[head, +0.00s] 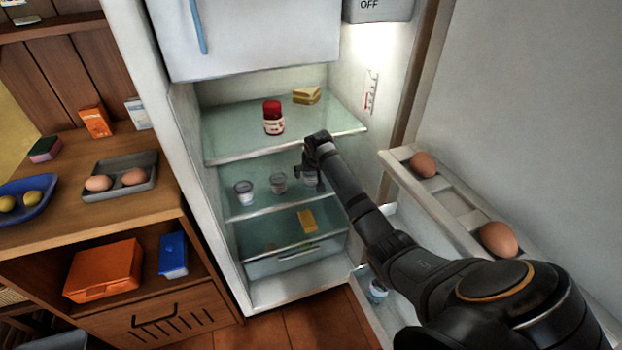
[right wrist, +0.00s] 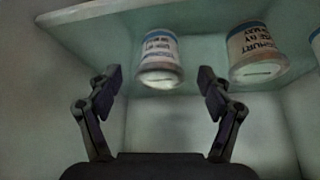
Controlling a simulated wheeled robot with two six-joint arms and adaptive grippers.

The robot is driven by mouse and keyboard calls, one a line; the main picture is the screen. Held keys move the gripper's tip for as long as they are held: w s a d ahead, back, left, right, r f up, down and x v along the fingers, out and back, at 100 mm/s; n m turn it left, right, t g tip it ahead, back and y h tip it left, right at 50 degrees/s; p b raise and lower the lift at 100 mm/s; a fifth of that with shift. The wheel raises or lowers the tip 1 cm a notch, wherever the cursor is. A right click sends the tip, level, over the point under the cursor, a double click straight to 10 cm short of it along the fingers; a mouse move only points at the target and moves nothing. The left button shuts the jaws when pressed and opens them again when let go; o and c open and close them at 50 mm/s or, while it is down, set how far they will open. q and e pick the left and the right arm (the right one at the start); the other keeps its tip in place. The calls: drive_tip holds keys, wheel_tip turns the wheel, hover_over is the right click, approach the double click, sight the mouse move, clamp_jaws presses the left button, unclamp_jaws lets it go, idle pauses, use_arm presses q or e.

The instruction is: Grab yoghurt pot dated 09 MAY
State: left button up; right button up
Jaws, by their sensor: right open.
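Three yoghurt pots stand in a row on the fridge's middle glass shelf: a left pot (head: 244,192), a middle pot (head: 278,183) and a right pot (head: 309,180) partly hidden by my right gripper (head: 314,174). In the right wrist view, which looks upside down, my open right gripper (right wrist: 159,82) faces the right pot (right wrist: 158,58), which lies ahead between the fingers, apart from them. The middle pot (right wrist: 256,54) shows "yoghurt use by" and "MAY", but its day number is unclear. The left pot (right wrist: 316,45) is cut off at the edge. My left gripper is out of view.
The upper glass shelf (head: 230,146) is close above, holding a red-lidded jar (head: 273,118) and a sandwich (head: 306,95). A yellow block (head: 307,221) lies below. The open door's egg rack (head: 455,205) is beside my right arm.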

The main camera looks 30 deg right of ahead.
drive_tip(key=b+x, duration=0.1)
drive_tip(key=x, duration=0.4)
drive_tip(key=shift+f, duration=0.2)
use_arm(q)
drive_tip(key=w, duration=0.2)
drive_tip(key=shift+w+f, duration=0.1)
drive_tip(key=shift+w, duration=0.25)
use_arm(e)
drive_tip(key=shift+r, duration=0.1)
drive_tip(key=c, duration=1.3)
